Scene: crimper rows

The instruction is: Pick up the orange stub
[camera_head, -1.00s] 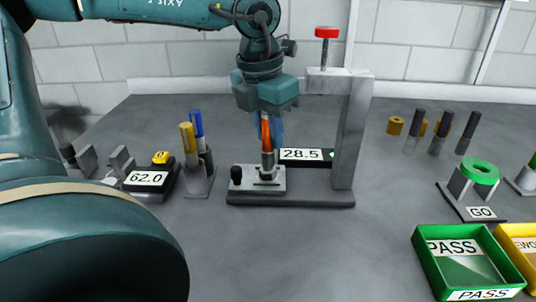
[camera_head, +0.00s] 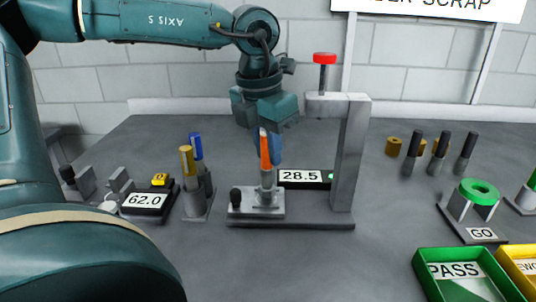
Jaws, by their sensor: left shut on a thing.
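The orange stub (camera_head: 265,152) stands upright, with its grey lower part (camera_head: 267,182) at the small clamp block on the base of the grey press stand (camera_head: 343,160). My left gripper (camera_head: 267,148) comes down from above and is shut on the orange stub. Its blue finger shows behind and to the right of the stub; the other finger is mostly hidden. I cannot tell whether the stub's lower end is still in the block. My right gripper is not in view.
A display reading 28.5 (camera_head: 302,176) sits behind the block, and a red-knobbed press arm (camera_head: 325,58) overhangs to the right. Blue and yellow stubs (camera_head: 187,160) stand close at left. A green PASS tray (camera_head: 460,268) is at front right. The table between is clear.

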